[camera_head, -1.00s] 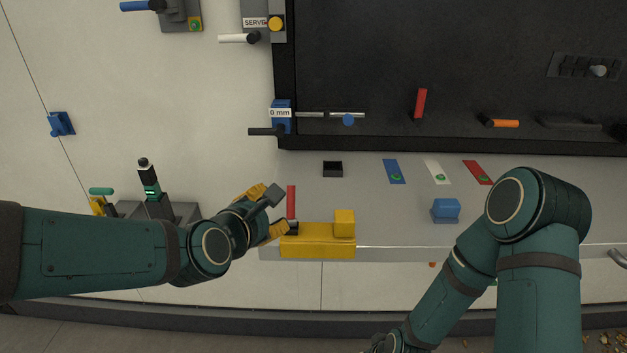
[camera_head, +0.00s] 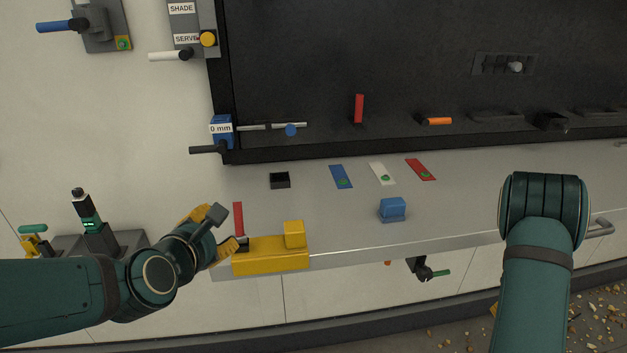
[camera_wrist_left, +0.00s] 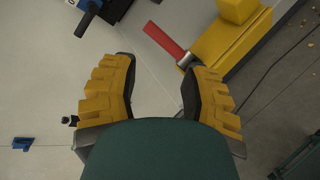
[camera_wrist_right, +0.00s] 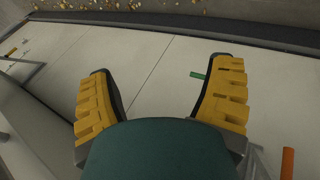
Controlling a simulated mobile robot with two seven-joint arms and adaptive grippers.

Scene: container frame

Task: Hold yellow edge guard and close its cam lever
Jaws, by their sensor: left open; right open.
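The yellow edge guard (camera_head: 270,256) sits on the front edge of the grey shelf, with a yellow block (camera_head: 294,234) on its right end. Its red cam lever (camera_head: 238,218) stands out from the guard's left end, away from the front edge. My left gripper (camera_head: 224,228) is open beside that left end. In the left wrist view the lever (camera_wrist_left: 164,40) and guard (camera_wrist_left: 225,42) lie ahead of the open fingers (camera_wrist_left: 157,85), with nothing between the fingertips. My right gripper is hidden in the head view; in the right wrist view (camera_wrist_right: 160,80) it is open and empty.
On the shelf (camera_head: 330,215) are a small black box (camera_head: 280,180), a blue block (camera_head: 393,208) and blue, white and red strips. A bar handle (camera_head: 600,228) is at the right.

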